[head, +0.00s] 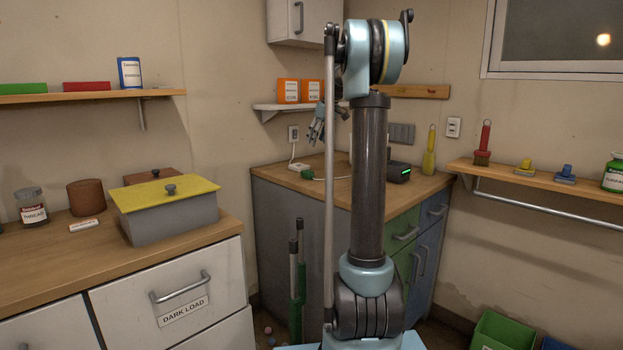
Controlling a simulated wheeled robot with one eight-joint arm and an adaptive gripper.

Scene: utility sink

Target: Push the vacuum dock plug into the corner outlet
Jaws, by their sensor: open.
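A green plug (307,174) lies on the wooden corner counter, beside a white socket block (298,167); I cannot tell whether they touch. A thin pale-green cord runs right from the plug and passes behind my arm. A dark device with a green light (398,172), perhaps the vacuum dock, sits on the counter right of my arm, partly hidden by it. A wall outlet (293,133) near the corner has a white cord running down towards the socket block. My gripper (315,137) is open and appears empty, above the counter and the plug in the picture.
My arm hides the middle of the corner counter (275,175). A small shelf with orange boxes (289,91) is close to my gripper. A yellow-handled tool (429,152) stands at the right. Another outlet (454,127) is on the right wall.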

